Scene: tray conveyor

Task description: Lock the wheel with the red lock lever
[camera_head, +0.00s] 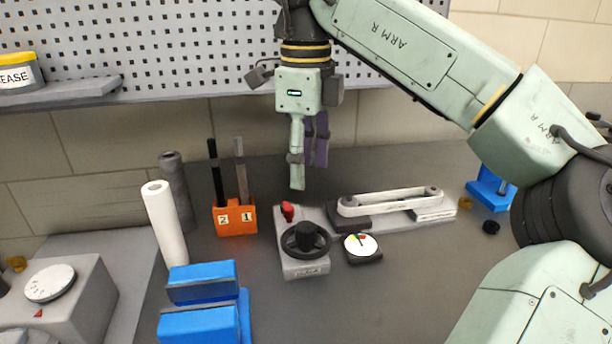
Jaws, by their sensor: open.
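The red lock lever (287,211) sticks up at the back left of a grey housing (303,268). The black wheel (305,241) with its hub knob lies on top of the housing, just in front of the lever. A white belt (390,202) on two pulleys runs on the base to the right of the wheel. My gripper (306,178) hangs pointing down above and slightly behind the lever, apart from it. It is open and empty, seen nearly edge-on. Whether the lever is engaged cannot be told.
A round dial gauge (361,246) sits right of the wheel. An orange holder (235,217) with two upright strips, a white roll (165,222) and a blue vise (205,300) stand left. A blue block (490,189) is at right. Bench in front of the housing is clear.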

